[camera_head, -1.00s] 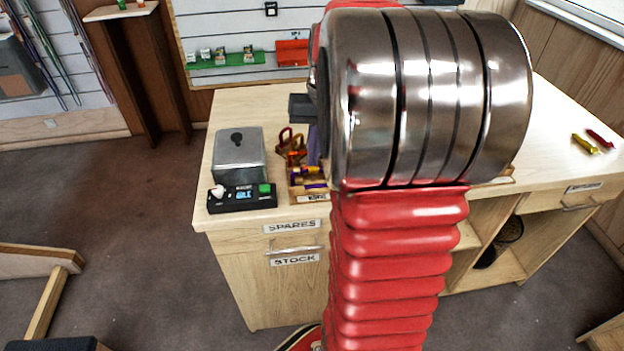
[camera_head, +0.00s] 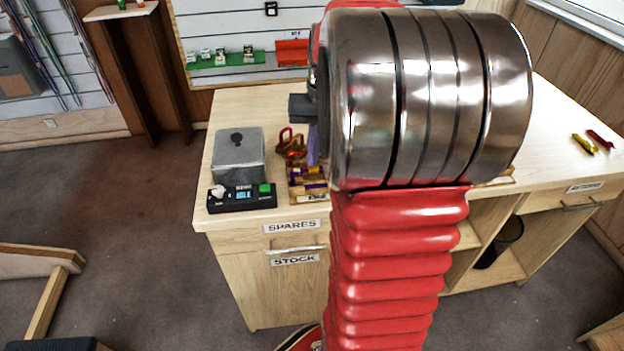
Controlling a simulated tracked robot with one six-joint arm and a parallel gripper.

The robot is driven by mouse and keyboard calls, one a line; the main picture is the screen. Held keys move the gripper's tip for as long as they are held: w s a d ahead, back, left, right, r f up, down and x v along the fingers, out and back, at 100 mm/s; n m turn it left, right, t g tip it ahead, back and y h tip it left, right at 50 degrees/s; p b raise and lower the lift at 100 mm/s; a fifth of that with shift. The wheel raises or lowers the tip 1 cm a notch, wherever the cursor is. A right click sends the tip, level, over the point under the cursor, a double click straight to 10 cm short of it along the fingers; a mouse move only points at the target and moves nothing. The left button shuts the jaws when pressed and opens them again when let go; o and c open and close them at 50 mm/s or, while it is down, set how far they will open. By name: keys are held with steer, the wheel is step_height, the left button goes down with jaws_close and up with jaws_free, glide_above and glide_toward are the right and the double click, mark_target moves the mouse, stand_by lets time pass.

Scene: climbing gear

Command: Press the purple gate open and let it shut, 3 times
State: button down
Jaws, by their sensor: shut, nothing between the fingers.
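A small group of carabiners, purple-red and orange (camera_head: 289,142), sits at the back of a small wooden tray (camera_head: 313,197) on the counter. I cannot tell which of them has the purple gate, or whether that gate is open. My gripper (camera_head: 313,148) shows only as a slim lavender-grey piece below a dark block at the left edge of my large metal arm joint. It is shut and empty, close to the right side of the carabiners. Whether it touches them is hidden. My arm covers the right part of the tray.
Purple and yellow pieces (camera_head: 307,180) lie in the tray front. Left of it stand a grey metal box with a dark knob (camera_head: 238,155) and a black device with a display and green button (camera_head: 242,198). Yellow (camera_head: 584,143) and red (camera_head: 600,139) pieces lie far right.

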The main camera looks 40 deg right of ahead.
steer(key=shift+f, duration=1.15)
stand_by(0.4)
steer(key=shift+r, duration=3.6)
